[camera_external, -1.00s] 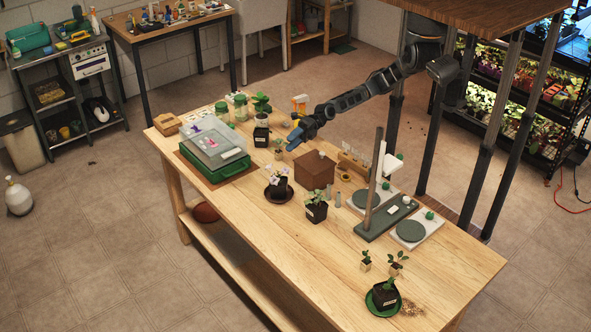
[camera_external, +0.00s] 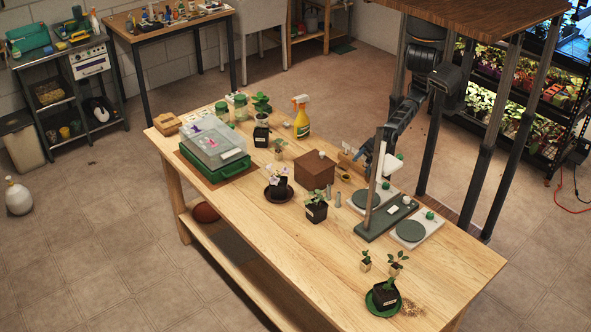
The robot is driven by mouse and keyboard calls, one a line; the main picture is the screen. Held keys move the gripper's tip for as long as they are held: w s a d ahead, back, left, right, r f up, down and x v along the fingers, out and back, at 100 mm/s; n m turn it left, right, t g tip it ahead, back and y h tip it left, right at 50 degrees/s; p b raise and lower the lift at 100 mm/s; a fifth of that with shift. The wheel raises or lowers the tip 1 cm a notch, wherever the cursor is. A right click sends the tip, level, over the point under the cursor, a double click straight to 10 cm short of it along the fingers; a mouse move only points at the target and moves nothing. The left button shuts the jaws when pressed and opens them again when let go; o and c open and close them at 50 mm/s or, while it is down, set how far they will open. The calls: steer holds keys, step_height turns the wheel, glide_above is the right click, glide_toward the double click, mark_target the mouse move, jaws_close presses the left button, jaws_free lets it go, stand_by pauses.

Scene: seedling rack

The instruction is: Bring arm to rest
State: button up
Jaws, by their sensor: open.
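My gripper (camera_external: 377,160) is at the right side of the wooden table, at the far end of my arm, which now hangs folded down near its mount. The gripper is partly hidden behind the upright post of the green-based stand (camera_external: 378,185). It is close to the test-tube rack (camera_external: 350,166); I cannot tell whether they touch. I see nothing held in it, though its fingertips are small and mostly covered.
The wooden table (camera_external: 455,265) carries a yellow spray bottle (camera_external: 302,122), a brown box (camera_external: 315,170), a green propagator with a clear lid (camera_external: 215,152), scales (camera_external: 411,231) and several potted plants. Lit plant shelves (camera_external: 530,100) stand at right.

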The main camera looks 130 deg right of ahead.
steer(key=s+f+m+g+h+b, duration=0.2)
steer(key=s+m, duration=0.6)
steer(key=s, duration=0.7)
steer(key=shift+s+f+m+h+b, duration=0.3)
steer(key=shift+f+h+b, duration=0.4)
steer(key=shift+h, duration=0.5)
steer(key=shift+r, duration=0.15)
